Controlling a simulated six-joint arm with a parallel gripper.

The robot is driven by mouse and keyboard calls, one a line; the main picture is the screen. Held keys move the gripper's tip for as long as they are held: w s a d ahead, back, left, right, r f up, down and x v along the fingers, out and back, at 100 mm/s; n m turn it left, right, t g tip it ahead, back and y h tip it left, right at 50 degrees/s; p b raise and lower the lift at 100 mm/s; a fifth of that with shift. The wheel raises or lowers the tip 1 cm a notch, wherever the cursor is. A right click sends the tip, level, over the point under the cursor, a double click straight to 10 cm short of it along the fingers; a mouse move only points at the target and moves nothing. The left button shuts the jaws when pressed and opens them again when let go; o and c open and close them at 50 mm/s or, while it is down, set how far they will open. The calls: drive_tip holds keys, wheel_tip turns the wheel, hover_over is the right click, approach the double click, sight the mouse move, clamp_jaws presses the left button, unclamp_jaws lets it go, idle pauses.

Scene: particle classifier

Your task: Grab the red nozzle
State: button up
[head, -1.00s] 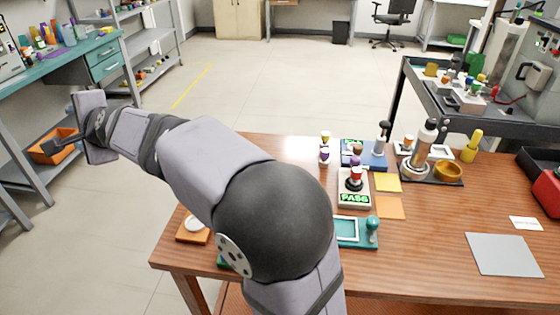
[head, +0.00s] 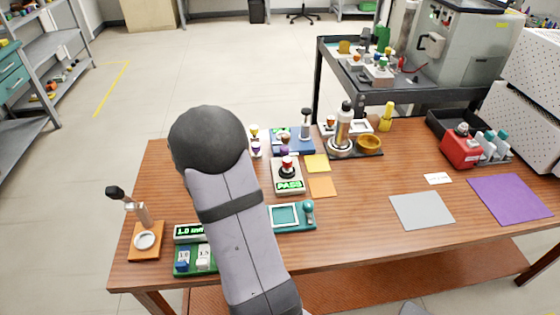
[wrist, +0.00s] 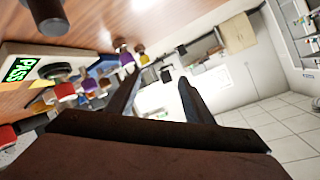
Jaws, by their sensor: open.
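The red nozzle (head: 287,162) sits on top of the white tester with the green PASS display (head: 290,185), near the middle of the table. In the tilted wrist view, a red and white piece (wrist: 66,91) shows beside the PASS display, left of the fingers. My gripper (wrist: 160,92) is open, with two dark fingers and nothing between them. It is apart from the nozzle. In the head view my arm hides the gripper.
Yellow-topped and purple pieces (head: 254,140) stand just left of the tester. A blue station (head: 292,140) is behind it, and a teal tray (head: 293,217) is in front. A metal stand (head: 343,130) is at right. The grey mat (head: 422,211) is bare.

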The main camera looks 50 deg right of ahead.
sight(286, 165)
drive_tip(key=s+d+f+n+g, duration=0.1)
drive_tip(key=s, duration=0.4)
drive_tip(key=s+d+f+n+g+h+p, duration=0.1)
drive_tip(key=s+d+f, duration=0.1)
drive_tip(key=s, duration=0.3)
drive_tip(key=s+d+f+n+g, duration=0.1)
drive_tip(key=s+d, duration=0.1)
drive_tip(key=s, duration=0.3)
drive_tip(key=shift+s+d+f+n+g+h, duration=0.15)
drive_tip(key=shift+s+f+n+g+h, duration=0.15)
drive_tip(key=shift+s+h, duration=0.1)
drive_tip(key=shift+p+x, duration=0.85)
drive_tip(key=shift+x, duration=2.8)
drive_tip(key=shift+w+r, duration=0.15)
drive_tip(key=c, duration=1.2)
